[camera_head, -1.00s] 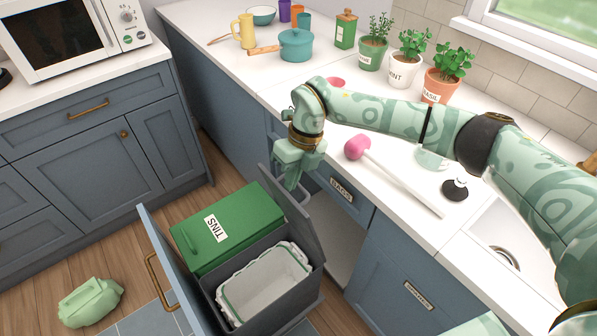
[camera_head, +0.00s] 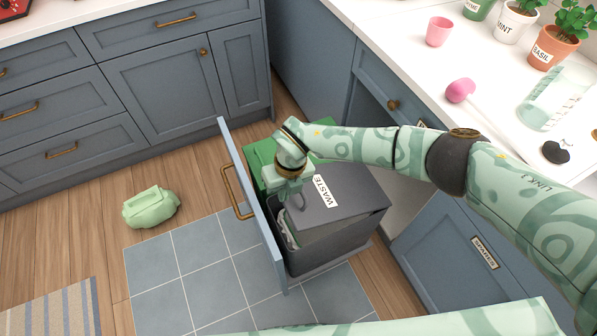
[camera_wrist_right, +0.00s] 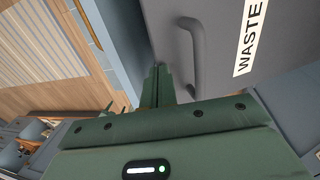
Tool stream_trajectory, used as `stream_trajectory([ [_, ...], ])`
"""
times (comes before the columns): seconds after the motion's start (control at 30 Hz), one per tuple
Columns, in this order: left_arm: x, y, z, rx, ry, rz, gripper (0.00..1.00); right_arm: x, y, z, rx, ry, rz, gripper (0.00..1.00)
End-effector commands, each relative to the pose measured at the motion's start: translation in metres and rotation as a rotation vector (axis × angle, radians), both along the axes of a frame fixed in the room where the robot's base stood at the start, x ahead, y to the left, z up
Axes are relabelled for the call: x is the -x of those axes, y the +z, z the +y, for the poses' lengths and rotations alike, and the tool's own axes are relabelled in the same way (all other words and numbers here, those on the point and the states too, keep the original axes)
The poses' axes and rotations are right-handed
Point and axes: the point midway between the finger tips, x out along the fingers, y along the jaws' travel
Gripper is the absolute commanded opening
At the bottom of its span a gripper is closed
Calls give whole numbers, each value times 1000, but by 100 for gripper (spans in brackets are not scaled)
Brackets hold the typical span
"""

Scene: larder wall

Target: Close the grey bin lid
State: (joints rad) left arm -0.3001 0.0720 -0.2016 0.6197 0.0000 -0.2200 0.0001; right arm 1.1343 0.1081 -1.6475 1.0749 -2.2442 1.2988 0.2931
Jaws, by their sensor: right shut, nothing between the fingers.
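The grey bin lid (camera_head: 355,190), with a white WASTE label, is tilted low over the grey bin (camera_head: 335,258) in the pulled-out drawer. A gap shows between the lid's near edge and the rim, with the pale liner (camera_head: 285,230) visible inside. My right gripper (camera_head: 296,203) is shut and empty at the lid's left end, by its handle. In the right wrist view the shut fingers (camera_wrist_right: 157,86) are beside the grey lid handle (camera_wrist_right: 196,55), not around it. Whether they touch the lid I cannot tell. My left gripper is not in view.
The blue drawer front (camera_head: 253,205) with a brass handle stands left of the bins. The green bin (camera_head: 262,158) is partly hidden behind my right arm. A pale green bag (camera_head: 151,207) lies on the floor at the left. The white counter (camera_head: 425,75) runs along the right.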

Motion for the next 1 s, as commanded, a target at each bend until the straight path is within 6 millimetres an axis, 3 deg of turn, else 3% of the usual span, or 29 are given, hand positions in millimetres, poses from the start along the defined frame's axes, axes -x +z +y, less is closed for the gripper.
stream_trajectory([
  [0.03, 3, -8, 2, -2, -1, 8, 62, 2, -18, 3, 1, -2, 5, 0],
  [0.1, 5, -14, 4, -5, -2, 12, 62, 4, -31, 7, 0, -1, 7, 0],
  [0.4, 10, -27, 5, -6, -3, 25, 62, 7, -65, 19, 97, 0, -33, 0],
  [1.0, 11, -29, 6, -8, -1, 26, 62, 7, -72, 20, 124, -2, -44, 0],
])
